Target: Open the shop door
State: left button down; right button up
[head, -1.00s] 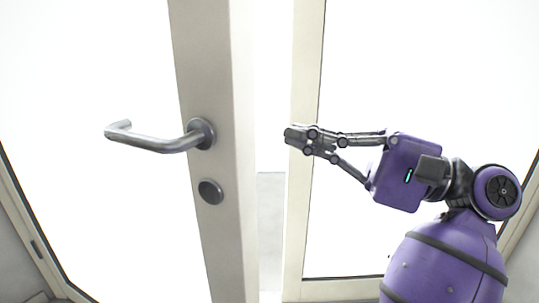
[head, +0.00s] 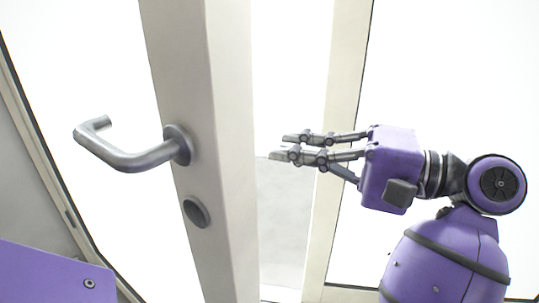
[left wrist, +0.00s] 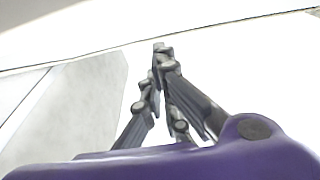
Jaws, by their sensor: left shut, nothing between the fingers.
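The shop door (head: 215,120) is a pale leaf seen edge-on at the centre left of the head view. It stands ajar, with a gap between it and the pale upright on its right. A grey lever handle (head: 130,158) and a round lock (head: 196,211) are on its left-hand face. My left gripper (head: 278,147) is shut and empty. Its fingertips point left, in front of the gap and just right of the door edge, apart from the handle. The left wrist view shows its fingertips (left wrist: 160,48) together. My right gripper is not in view.
A pale upright (head: 345,130) with a glazed panel stands right of the gap. Glazing and a dark-edged frame are at the left. A grey floor patch (head: 285,220) shows through the gap. A purple panel, probably mine, fills the lower left corner.

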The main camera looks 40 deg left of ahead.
pick_arm(q)
jog(key=shift+s+a, duration=0.2)
jog(key=shift+s, duration=0.55)
jog(key=shift+s+a, duration=0.2)
jog(key=shift+s, duration=0.5)
jog(key=shift+s+a, duration=0.2)
jog(key=shift+s, duration=0.55)
